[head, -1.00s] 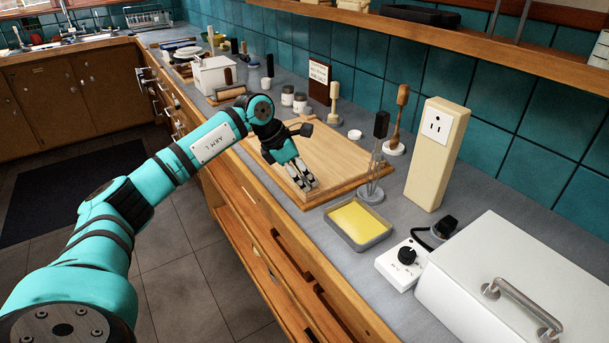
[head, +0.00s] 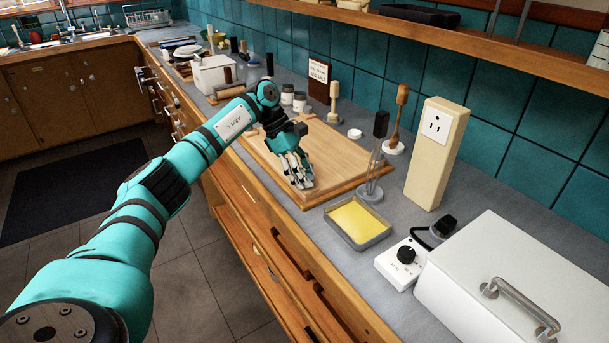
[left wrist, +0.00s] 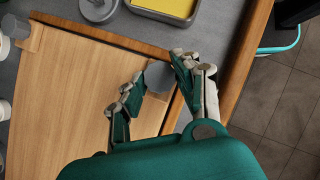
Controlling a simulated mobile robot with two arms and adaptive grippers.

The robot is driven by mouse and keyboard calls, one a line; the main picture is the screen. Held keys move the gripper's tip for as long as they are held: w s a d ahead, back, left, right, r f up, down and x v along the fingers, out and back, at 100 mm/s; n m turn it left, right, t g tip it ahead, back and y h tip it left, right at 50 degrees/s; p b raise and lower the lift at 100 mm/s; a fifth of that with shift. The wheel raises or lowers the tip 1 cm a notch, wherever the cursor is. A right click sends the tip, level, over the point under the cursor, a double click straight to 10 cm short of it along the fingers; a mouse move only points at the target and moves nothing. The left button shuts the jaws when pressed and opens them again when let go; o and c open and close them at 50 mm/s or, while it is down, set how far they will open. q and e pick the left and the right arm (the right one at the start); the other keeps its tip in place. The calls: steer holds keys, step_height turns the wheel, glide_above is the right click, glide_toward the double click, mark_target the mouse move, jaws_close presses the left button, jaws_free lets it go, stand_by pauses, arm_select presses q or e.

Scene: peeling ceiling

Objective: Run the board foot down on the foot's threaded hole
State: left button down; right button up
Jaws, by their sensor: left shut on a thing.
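My left gripper (head: 303,180) is low over the near right corner of the light wooden board (head: 330,155), fingers pointing down. The left wrist view shows its two fingers (left wrist: 158,80) on either side of a small grey piece (left wrist: 158,74), which I take for the board foot. They are shut on it at the corner of the board (left wrist: 75,85). The fingers hide part of the piece. I cannot see the threaded hole or tell how far the foot is seated. My right gripper is not in view.
A grey tray with a yellow pad (head: 358,222) and a whisk on a stand (head: 375,165) stand right of the board. Beyond are a white knob box (head: 402,262), an outlet post (head: 436,153) and a white lidded box (head: 510,275). The counter's front edge (left wrist: 245,60) is close.

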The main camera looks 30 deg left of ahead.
arm_select(q)
steer(key=shift+w+m+g, duration=0.1)
steer(key=shift+m+g, duration=0.5)
steer(key=shift+m, duration=0.6)
steer(key=c, duration=0.9)
jaws_free()
steer(key=shift+r, duration=0.1)
steer(key=shift+s+n+t, duration=0.2)
steer(key=shift+n+t, duration=0.3)
steer(key=shift+n, duration=0.6)
steer(key=n+t, duration=0.2)
steer(key=n, duration=0.1)
steer(key=shift+s+n+y+p, duration=0.15)
steer(key=shift+n+y+p, duration=0.15)
steer(key=shift+p, duration=0.1)
steer(key=shift+d+n, duration=0.1)
steer(key=shift+n, duration=0.2)
